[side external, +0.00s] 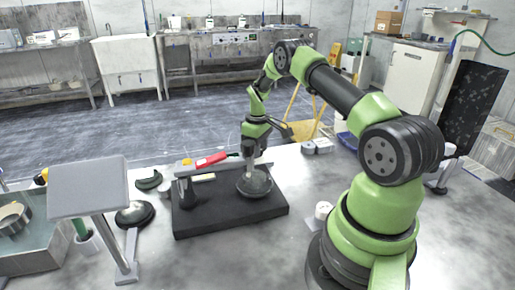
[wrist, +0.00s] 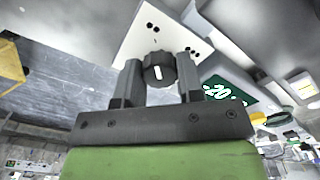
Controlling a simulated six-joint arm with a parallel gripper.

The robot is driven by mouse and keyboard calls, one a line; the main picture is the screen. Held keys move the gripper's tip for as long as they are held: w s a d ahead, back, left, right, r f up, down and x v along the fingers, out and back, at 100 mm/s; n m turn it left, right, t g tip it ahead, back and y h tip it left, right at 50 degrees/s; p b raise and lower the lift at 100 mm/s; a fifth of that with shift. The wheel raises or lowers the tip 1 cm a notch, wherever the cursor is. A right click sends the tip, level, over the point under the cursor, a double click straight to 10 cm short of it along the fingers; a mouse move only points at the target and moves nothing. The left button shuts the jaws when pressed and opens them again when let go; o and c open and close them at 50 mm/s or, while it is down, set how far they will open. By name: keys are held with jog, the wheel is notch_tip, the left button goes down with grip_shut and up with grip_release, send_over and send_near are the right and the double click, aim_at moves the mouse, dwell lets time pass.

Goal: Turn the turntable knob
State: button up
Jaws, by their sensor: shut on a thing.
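In the wrist view, a dark ribbed knob (wrist: 158,70) with a white mark on its face sits between the two fingers of my gripper (wrist: 158,64). My gripper is shut on the knob, one finger at each side. A white panel (wrist: 152,22) with black dots shows behind it. In the side view, my gripper (side external: 249,158) points down over a dark round platen (side external: 258,190) on a black base (side external: 220,221). The knob is too small or hidden to make out in that view.
A red-handled item (side external: 211,159) lies left of my gripper. A grey screen on a stand (side external: 88,187), a dark round pad (side external: 135,213) and a tray (side external: 32,240) stand farther left. A small white container (side external: 323,210) is at the right. A green display (wrist: 226,92) shows beside the panel.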

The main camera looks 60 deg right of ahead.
jog(key=m, duration=0.8)
jog(key=shift+m, duration=0.3)
jog(key=m, duration=0.8)
jog(key=shift+m, duration=0.6)
jog(key=o, duration=0.9)
